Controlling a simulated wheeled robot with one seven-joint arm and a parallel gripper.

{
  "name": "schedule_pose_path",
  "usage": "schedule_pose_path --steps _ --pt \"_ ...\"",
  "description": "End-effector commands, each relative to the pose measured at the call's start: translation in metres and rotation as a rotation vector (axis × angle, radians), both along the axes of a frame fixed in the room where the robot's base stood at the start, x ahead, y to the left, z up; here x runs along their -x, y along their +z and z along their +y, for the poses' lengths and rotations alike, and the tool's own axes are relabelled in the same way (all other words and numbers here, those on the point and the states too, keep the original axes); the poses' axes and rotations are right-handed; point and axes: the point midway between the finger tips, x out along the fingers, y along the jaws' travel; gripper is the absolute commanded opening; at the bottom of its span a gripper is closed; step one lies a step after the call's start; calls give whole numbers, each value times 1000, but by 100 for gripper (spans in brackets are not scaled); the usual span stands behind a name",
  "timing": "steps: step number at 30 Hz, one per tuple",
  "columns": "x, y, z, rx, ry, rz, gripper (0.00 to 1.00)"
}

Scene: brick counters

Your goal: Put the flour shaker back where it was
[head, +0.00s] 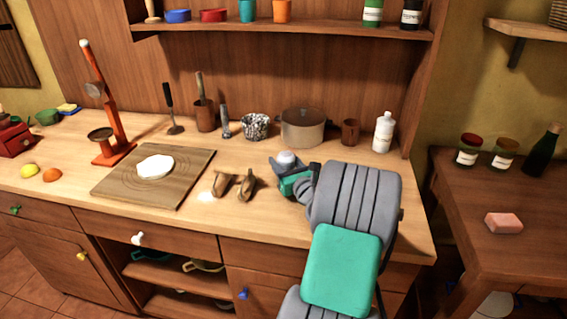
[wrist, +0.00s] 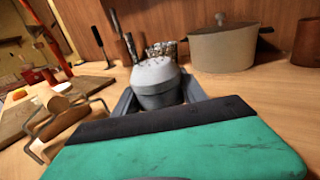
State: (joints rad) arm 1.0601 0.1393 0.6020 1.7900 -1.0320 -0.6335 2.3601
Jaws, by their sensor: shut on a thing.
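The flour shaker (wrist: 157,80) is grey with a domed, perforated lid. My gripper (wrist: 160,98) is shut on it, one finger at each side, and it looks close to upright. In the head view the lid of the shaker (head: 287,158) shows just above my gripper (head: 288,174), over the counter in front of the large pot. My gripper and arm hide its lower part, so I cannot tell if its base touches the counter.
A wooden board (head: 124,188) with white dough (head: 155,166) lies to the left. Behind stand a pot (head: 302,128), a speckled cup (head: 255,126), a brown cup (head: 350,132) and a white bottle (head: 384,132). The right front counter is partly hidden by my arm.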

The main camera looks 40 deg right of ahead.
Motion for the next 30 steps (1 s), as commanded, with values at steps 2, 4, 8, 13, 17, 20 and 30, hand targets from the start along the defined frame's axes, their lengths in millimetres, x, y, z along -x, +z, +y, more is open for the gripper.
schedule_pose_path --steps 2,4,8,13,17,20,30 --pt "0 -2 0 0 0 0 3" --pt "0 -3 0 0 0 1 52" --pt "0 -3 0 0 0 1 62" --pt "0 -3 0 0 0 1 71" --pt "0 -3 0 0 0 1 71" --pt "0 2 0 1 0 0 71" --pt "73 -1 19 -3 -8 2 71"
